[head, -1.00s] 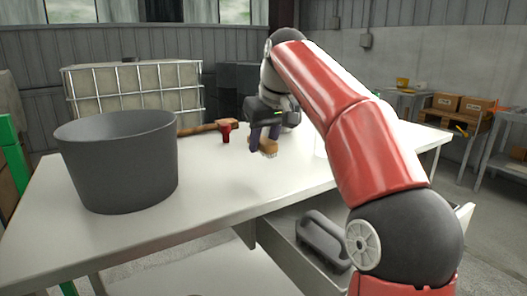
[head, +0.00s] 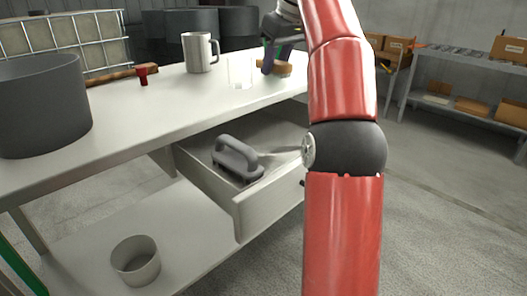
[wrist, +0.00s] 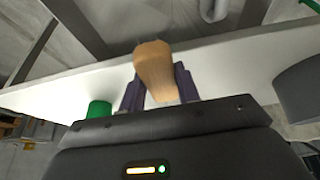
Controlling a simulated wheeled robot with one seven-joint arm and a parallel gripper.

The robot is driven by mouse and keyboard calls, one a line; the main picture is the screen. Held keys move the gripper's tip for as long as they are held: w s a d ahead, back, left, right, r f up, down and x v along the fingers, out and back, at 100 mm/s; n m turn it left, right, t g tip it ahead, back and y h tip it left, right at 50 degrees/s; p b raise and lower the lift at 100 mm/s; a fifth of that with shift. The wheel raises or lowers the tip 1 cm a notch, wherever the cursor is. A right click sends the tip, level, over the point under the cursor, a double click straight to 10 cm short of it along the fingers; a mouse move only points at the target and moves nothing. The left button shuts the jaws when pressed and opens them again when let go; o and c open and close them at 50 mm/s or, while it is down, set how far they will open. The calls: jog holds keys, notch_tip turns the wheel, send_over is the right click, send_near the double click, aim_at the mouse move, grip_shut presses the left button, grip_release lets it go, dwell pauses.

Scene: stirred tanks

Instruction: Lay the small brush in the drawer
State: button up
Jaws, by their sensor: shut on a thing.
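The small brush (head: 273,68) shows as a light wooden block in my gripper (head: 277,58), held near the table's far right edge. In the wrist view the brush's wooden body (wrist: 155,70) sits between the two dark fingers (wrist: 158,90), which are shut on it. Its bristles cannot be made out. The drawer (head: 268,207) under the table is pulled open, below and in front of my gripper. A grey block with a loop handle (head: 238,158) lies in it; part of the drawer's right side is hidden by my arm.
A grey bowl (head: 136,262) stands on the lower shelf. Floor is free at right.

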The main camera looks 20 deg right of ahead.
jog(key=b, duration=1)
send_over(271, 149)
jog(key=s, duration=0.2)
jog(key=f, duration=1.5)
jog(key=shift+w+d+f, duration=0.15)
jog(key=shift+d+f, duration=0.05)
jog(key=shift+f+b, duration=0.9)
jog(key=shift+f, duration=1.35)
jog(key=shift+f, duration=0.2)
jog(key=o, duration=1)
jog(key=shift+c, duration=0.2)
jog(key=shift+r, duration=0.1)
